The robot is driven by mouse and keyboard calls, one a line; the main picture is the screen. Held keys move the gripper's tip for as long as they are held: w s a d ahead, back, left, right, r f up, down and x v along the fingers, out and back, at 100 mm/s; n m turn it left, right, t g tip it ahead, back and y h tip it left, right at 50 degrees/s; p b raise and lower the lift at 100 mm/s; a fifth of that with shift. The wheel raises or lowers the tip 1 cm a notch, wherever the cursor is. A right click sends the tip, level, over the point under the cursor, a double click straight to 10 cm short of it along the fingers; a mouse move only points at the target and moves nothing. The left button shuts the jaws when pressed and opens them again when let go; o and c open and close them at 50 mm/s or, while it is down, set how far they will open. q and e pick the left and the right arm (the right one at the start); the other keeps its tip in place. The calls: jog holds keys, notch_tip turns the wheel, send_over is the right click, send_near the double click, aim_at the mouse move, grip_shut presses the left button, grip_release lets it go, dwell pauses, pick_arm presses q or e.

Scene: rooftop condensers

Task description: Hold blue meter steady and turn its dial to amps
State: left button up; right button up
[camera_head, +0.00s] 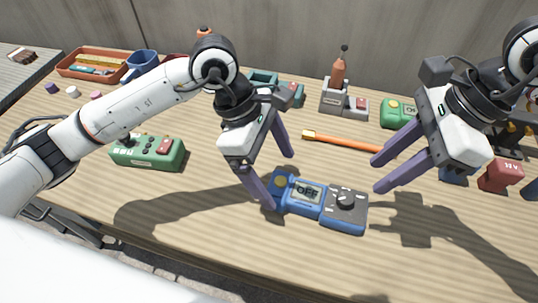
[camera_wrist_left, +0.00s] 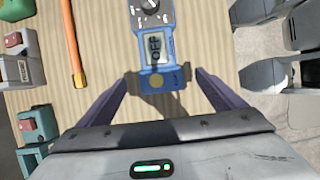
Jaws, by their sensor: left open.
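The blue meter (camera_head: 307,212) lies flat on the wooden table, and its screen (camera_head: 306,192) reads OFF. Its dark dial (camera_head: 345,200) is on the right-hand part; in the left wrist view the dial (camera_wrist_left: 150,8) is at the top edge. My left gripper (camera_head: 279,181) is open at the meter's left end, with one finger on the near side and one on the far side. In the left wrist view the meter's end (camera_wrist_left: 158,82) lies between the fingers with gaps on both sides. My right gripper (camera_head: 377,176) is open and empty, up and right of the dial.
An orange rod (camera_head: 350,143) lies behind the meter. A green control box (camera_head: 147,152) is at left, a grey device (camera_head: 342,100) and green meter (camera_head: 399,111) at the back, a red block (camera_head: 500,176) at right. The table in front is clear.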

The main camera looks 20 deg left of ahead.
aim_at(284, 185)
pick_arm(q)
jog(key=x, duration=0.6)
jog(key=c, duration=1.4)
jog(key=shift+c, duration=0.6)
pick_arm(e)
jog(key=o, duration=0.4)
jog(key=shift+c, duration=0.2)
jog(key=a+f+n, duration=0.1)
jog(key=f+n, duration=0.1)
jog(key=f, duration=0.1)
jog(key=a+f+n+g, duration=0.1)
jog(key=f+n, duration=0.1)
jog(key=f, duration=0.1)
jog(key=a+f+n+g, duration=0.1)
jog(key=f+n, duration=0.1)
jog(key=shift+w+a+f+n+h, duration=0.1)
jog(key=shift+a+f+n+h, duration=0.1)
jog(key=shift+f+n+h, duration=0.2)
